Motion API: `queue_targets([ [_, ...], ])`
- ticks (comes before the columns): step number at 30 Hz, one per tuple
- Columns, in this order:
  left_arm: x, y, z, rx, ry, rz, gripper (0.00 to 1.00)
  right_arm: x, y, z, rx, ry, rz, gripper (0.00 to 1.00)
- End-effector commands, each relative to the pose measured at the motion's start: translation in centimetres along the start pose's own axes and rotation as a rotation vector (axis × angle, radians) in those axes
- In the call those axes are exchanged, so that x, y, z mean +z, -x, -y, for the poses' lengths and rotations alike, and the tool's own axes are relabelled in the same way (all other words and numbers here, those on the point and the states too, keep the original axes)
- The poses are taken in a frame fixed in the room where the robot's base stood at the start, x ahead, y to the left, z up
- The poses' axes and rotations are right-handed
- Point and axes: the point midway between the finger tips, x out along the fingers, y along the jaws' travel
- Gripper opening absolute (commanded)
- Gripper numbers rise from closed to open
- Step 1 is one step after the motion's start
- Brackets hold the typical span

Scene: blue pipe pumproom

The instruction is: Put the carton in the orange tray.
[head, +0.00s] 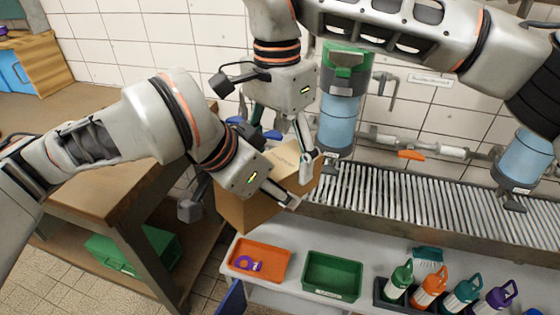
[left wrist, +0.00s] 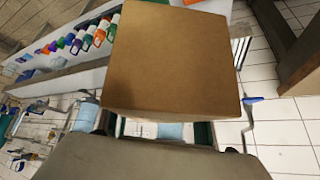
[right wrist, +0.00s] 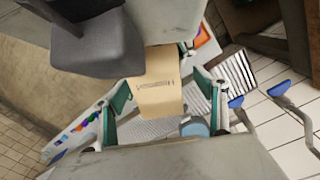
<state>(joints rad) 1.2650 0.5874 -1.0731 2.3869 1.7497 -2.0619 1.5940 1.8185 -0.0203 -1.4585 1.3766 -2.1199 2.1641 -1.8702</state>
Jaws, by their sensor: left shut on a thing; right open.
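The carton (head: 245,210) is a brown box held up at the left end of the roller conveyor, slightly tilted, above and behind the orange tray. My left gripper (head: 284,194) is shut on the carton, which fills much of the left wrist view (left wrist: 170,60). My right gripper (head: 296,150) is open at the carton's top; in the right wrist view the carton's printed face (right wrist: 158,85) shows between its spread fingers. I cannot tell whether they touch it. The orange tray (head: 240,271) sits on the white bench, with a purple item inside.
A green tray (head: 333,291) stands right of the orange one. Several bottles with coloured caps stand in a dark rack (head: 388,301) farther right. The roller conveyor (head: 430,197) runs behind the bench. A brown table (head: 105,190) stands at the left, with a green box (head: 120,255) below.

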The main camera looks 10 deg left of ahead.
Motion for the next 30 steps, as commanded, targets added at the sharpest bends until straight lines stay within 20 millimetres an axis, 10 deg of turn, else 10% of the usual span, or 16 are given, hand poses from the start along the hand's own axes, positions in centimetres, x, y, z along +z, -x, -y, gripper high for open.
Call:
queue_targets([
  [15, -0.1, 0.0, 0.0, 0.0, 0.0, -0.001, 0.24, 0.0, 8.7, 0.1, -0.001, 0.0, -0.003, 0.72],
  [30, -0.5, -1.8, -0.3, 0.049, -0.064, -0.002, 0.19, 0.1, 10.3, 0.0, 0.0, 0.003, 0.0, 0.72],
])
